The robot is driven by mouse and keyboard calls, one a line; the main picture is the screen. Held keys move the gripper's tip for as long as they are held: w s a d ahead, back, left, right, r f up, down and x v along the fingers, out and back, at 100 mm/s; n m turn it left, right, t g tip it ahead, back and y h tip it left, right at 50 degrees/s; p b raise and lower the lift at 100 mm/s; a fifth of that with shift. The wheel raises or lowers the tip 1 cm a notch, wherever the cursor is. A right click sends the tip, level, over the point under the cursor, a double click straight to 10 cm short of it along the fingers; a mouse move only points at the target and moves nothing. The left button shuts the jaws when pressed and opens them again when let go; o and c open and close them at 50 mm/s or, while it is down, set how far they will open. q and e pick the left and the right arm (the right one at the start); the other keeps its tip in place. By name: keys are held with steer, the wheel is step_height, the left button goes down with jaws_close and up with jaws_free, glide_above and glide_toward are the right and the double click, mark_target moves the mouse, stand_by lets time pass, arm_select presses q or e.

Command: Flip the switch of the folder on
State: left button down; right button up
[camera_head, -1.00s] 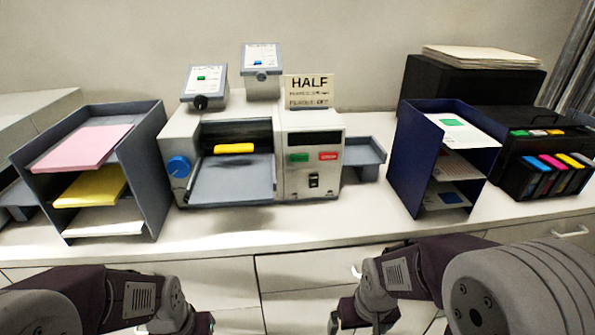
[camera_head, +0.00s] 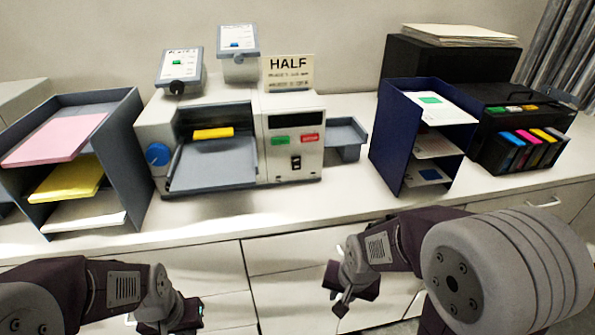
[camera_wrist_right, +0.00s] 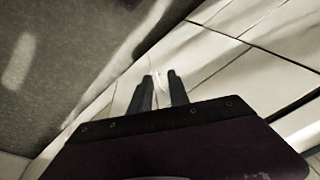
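The folder (camera_head: 145,128) is a pale machine on the counter. It has a blue knob on its left and a grey feed tray with a yellow bar. Its right front panel has a dark display, a green and a red button, and a small black rocker switch (camera_head: 296,163) below them. The switch's position is too small to tell. My right gripper (camera_head: 335,289) is low in front of the counter, below and right of the switch. Its two fingers (camera_wrist_right: 160,85) are apart with nothing between them. My left gripper (camera_head: 190,315) is low at the left, its fingers mostly hidden.
A grey paper rack (camera_head: 140,150) stands left of the folder, and a dark blue rack (camera_head: 388,140) right of it. A black printer (camera_head: 490,155) with colour cartridges is farther right. The counter's front strip (camera_head: 270,215) is clear.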

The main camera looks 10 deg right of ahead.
mark_target(296, 169)
steer(key=w+r+m+t, duration=0.1)
steer(key=w+m, duration=0.1)
steer(key=m, duration=0.2)
steer(key=w+r+m+t, duration=0.1)
steer(key=w+m, duration=0.2)
steer(key=w+r+m+t, duration=0.1)
steer(key=w+m+t, duration=0.1)
steer(key=w+m, duration=0.1)
steer(key=shift+w+a+r+m+b, duration=0.25)
steer(key=shift+m+b, duration=0.1)
steer(key=shift+m, duration=0.45)
jaws_close()
steer(key=w+r+m+t+b, duration=0.1)
steer(key=w+r+m, duration=0.1)
steer(key=m, duration=0.1)
steer(key=w+r+m+t+b, duration=0.1)
steer(key=w+r+m+t, duration=0.1)
steer(key=m, duration=0.2)
steer(key=w+r+m+t+b, duration=0.1)
steer(key=w+m, duration=0.2)
steer(key=shift+r+m+t+h, duration=0.3)
steer(key=shift+r+m+t, duration=0.1)
steer(key=w+a+r+m+t+b, duration=0.1)
steer(key=a+r+m+t+b, duration=0.3)
steer(key=m+b, duration=0.4)
step_height(296, 169, up, 3)
steer(key=shift+a+f+t+b, duration=0.15)
steer(key=shift+t+b, duration=0.55)
steer(key=shift+b, duration=0.2)
